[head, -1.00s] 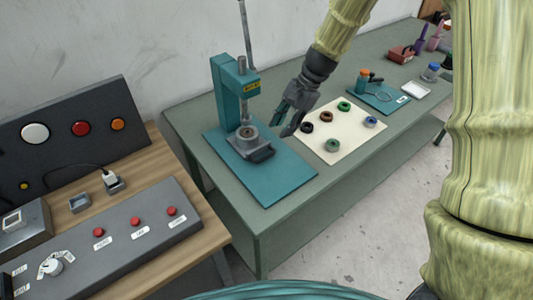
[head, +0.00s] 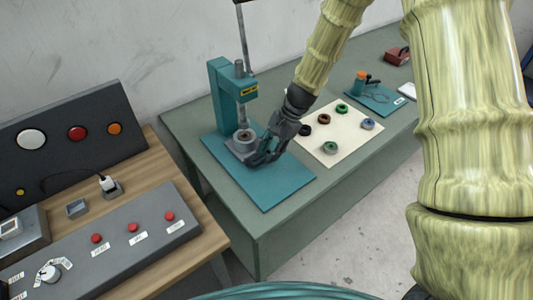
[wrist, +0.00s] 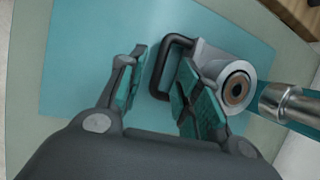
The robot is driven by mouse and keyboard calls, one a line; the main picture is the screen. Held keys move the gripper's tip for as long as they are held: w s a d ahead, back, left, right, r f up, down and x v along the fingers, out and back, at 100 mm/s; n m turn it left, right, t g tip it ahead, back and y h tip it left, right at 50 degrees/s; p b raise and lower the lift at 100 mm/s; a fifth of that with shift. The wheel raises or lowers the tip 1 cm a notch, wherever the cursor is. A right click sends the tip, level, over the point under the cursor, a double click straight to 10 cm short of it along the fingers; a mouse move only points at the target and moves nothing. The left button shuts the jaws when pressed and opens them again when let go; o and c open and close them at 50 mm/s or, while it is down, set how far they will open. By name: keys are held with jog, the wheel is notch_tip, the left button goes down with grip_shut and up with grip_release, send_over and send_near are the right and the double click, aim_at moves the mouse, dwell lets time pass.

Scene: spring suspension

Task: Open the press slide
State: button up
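The press (head: 220,92) is a teal frame with a metal ram on a teal base plate (head: 271,191). Its grey slide (head: 240,147) sits under the ram and carries a round cup with a brown ring in it. In the wrist view the slide's black loop handle (wrist: 156,72) juts from the slide block towards my fingers. My gripper (wrist: 160,82) is open, with one teal-padded finger on each side of the handle's outer bar. Gaps show on both sides, so the fingers are not closed on it. In the head view my gripper (head: 258,157) hides most of the handle.
A cream mat (head: 348,139) with several coloured rings lies right of the press. Beyond it is a teal mat (head: 383,101) with an orange bottle. A control panel (head: 110,240) with red buttons stands on the wooden table at left. The base plate's front is clear.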

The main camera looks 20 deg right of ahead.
jog(key=shift+x, duration=1.3)
grip_shut()
